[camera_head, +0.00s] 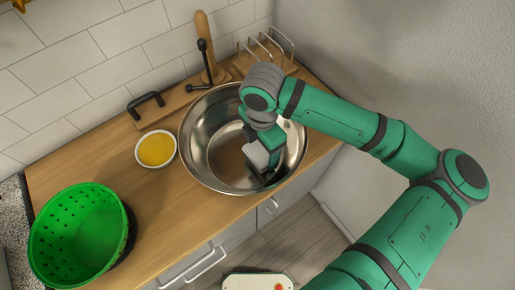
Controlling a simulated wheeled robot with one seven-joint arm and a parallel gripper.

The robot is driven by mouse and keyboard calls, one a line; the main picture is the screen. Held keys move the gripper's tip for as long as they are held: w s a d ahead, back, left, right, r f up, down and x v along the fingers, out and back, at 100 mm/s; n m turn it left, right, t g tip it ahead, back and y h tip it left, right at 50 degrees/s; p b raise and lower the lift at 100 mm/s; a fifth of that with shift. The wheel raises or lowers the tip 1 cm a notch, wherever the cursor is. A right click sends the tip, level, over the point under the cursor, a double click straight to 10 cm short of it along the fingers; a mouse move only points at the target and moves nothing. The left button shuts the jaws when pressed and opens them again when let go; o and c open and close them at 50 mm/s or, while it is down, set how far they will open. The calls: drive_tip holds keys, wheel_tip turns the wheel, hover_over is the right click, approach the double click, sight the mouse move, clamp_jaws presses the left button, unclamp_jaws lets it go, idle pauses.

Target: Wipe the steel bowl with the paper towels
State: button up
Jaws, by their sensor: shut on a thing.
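The steel bowl (197,153) stands upright on the wooden counter, wide and shiny, in the middle of the view. My gripper (266,174) reaches down over its right side, with the fingertips inside the rim. A small pale, white-grey piece (256,156) shows at the gripper, over the bowl's inside; it looks like the paper towels, but I cannot make out its shape well. My gripper is shut on it. My arm and wrist hide the bowl's upper right rim. I cannot tell whether the pale piece touches the bowl's inner wall.
A small white bowl of yellow food (156,150) stands left of the steel bowl. A green perforated basket (80,236) is at the counter's left end. Behind are a black tap (205,62), a wooden roller (206,42) and a wire rack (265,48). Counter between basket and bowl is clear.

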drive_tip(key=shift+w+d, duration=0.3)
drive_tip(key=shift+d, duration=0.25)
drive_tip(key=shift+w+d, duration=0.3)
drive_tip(key=shift+d, duration=0.2)
drive_tip(key=shift+f, duration=0.1)
drive_tip(key=shift+s+a+f, duration=0.1)
drive_tip(key=shift+s+a, duration=0.45)
drive_tip(key=shift+a, duration=0.3)
drive_tip(key=shift+s+a+f, duration=0.1)
drive_tip(key=shift+s+a, duration=0.4)
drive_tip(key=shift+a, duration=0.3)
drive_tip(key=shift+r, duration=0.1)
drive_tip(key=shift+w+r, duration=0.1)
drive_tip(key=shift+r, duration=2.95)
drive_tip(key=shift+w+d+r, duration=0.1)
drive_tip(key=shift+r, duration=1.4)
